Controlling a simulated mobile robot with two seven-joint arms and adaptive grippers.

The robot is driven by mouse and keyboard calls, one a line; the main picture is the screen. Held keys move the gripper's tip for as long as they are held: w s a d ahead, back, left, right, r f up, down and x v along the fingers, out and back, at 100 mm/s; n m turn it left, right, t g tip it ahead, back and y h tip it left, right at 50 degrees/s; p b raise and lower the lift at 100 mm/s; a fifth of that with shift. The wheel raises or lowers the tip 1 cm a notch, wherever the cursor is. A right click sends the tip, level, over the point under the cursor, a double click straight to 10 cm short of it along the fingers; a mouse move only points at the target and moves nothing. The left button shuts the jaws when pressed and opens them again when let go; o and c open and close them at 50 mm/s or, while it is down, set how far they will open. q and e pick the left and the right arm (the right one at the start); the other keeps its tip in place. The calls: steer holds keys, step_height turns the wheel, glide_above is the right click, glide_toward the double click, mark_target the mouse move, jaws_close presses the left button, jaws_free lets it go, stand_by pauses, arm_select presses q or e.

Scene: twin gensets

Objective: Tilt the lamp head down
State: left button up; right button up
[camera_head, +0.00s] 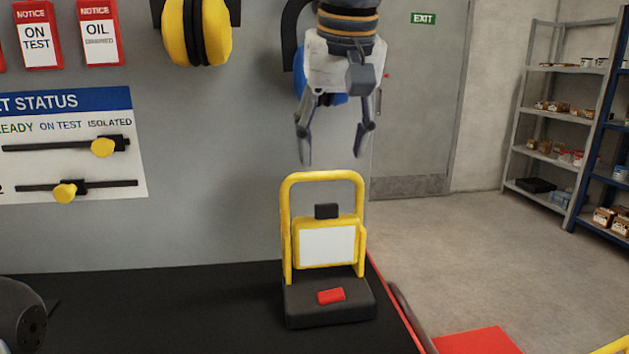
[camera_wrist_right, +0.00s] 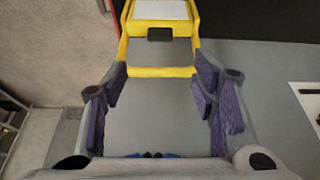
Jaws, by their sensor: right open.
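The work lamp stands upright on the black bench top, with a black base (camera_head: 330,305) carrying a red switch (camera_head: 331,296). Its lamp head (camera_head: 327,247) is a white panel in a yellow surround with a small black block (camera_head: 326,211) on top. A yellow hoop frame (camera_head: 322,176) rises around and above the head. My right gripper (camera_head: 334,157) is open and empty, pointing down just above the hoop. In the right wrist view, the hoop, black block and head (camera_wrist_right: 160,10) lie beyond the open fingers (camera_wrist_right: 162,95). My left gripper is not in view.
The grey wall behind holds a status board (camera_head: 70,140) with yellow sliders, yellow ear defenders (camera_head: 197,30) and red notice tags (camera_head: 100,30). A door and shelves (camera_head: 560,110) stand at right.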

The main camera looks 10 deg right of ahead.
mark_target(327, 204)
steer(key=x, duration=1.1)
steer(key=shift+s+f, duration=0.2)
steer(key=shift+s, duration=0.2)
jaws_close()
